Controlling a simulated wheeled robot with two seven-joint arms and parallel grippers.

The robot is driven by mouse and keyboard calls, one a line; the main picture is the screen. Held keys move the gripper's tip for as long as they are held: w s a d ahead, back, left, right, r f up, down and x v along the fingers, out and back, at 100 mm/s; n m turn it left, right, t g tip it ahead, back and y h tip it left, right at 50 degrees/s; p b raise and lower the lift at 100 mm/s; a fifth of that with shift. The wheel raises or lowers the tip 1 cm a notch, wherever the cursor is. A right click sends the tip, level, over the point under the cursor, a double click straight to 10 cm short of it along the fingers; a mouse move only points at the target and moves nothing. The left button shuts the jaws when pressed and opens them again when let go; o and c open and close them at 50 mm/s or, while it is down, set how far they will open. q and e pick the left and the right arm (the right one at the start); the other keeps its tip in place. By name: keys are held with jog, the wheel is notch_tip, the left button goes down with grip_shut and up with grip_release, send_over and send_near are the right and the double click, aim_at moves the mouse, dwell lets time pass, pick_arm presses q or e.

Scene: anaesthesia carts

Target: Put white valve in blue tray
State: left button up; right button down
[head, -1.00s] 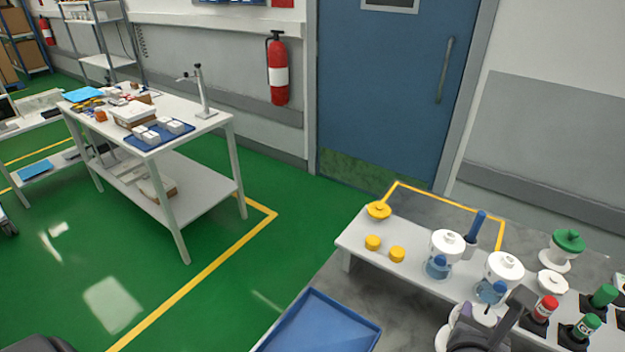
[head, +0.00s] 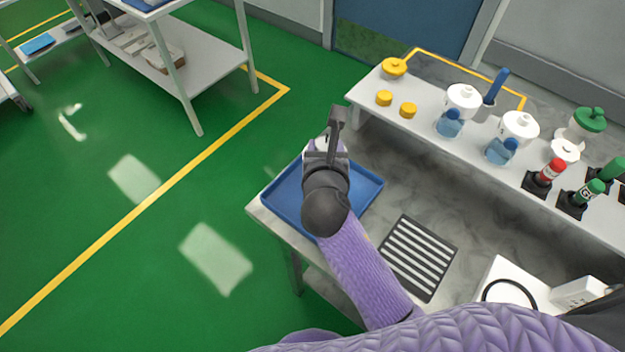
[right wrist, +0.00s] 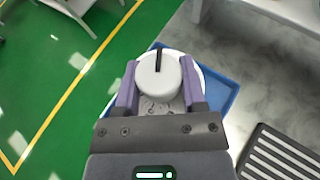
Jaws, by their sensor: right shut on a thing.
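The white valve (right wrist: 158,75) is a round white piece with a dark slot on top, seen in the right wrist view between the two purple fingers. My right gripper (right wrist: 160,88) is shut on it. In the head view my right gripper (head: 332,142) is over the far part of the blue tray (head: 365,196), and the valve is mostly hidden behind it. The blue tray's edge also shows in the right wrist view (right wrist: 222,92). I cannot tell how high the valve is above the tray floor. My left gripper is not in view.
A black-and-white slatted grille (head: 420,256) lies right of the tray on the grey table. A raised white shelf (head: 430,125) behind holds yellow caps (head: 394,67), white-and-blue jars (head: 463,97), and red and green-topped items (head: 552,170). Green floor is left.

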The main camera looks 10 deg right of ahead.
notch_tip(320, 180, down, 6)
jog(key=b, duration=0.2)
jog(key=shift+r+b, duration=0.2)
jog(key=shift+b, duration=0.2)
jog(key=shift+r, duration=0.15)
jog(key=c, duration=0.5)
grip_release()
jog(key=o, duration=0.3)
jog(key=shift+o, duration=0.2)
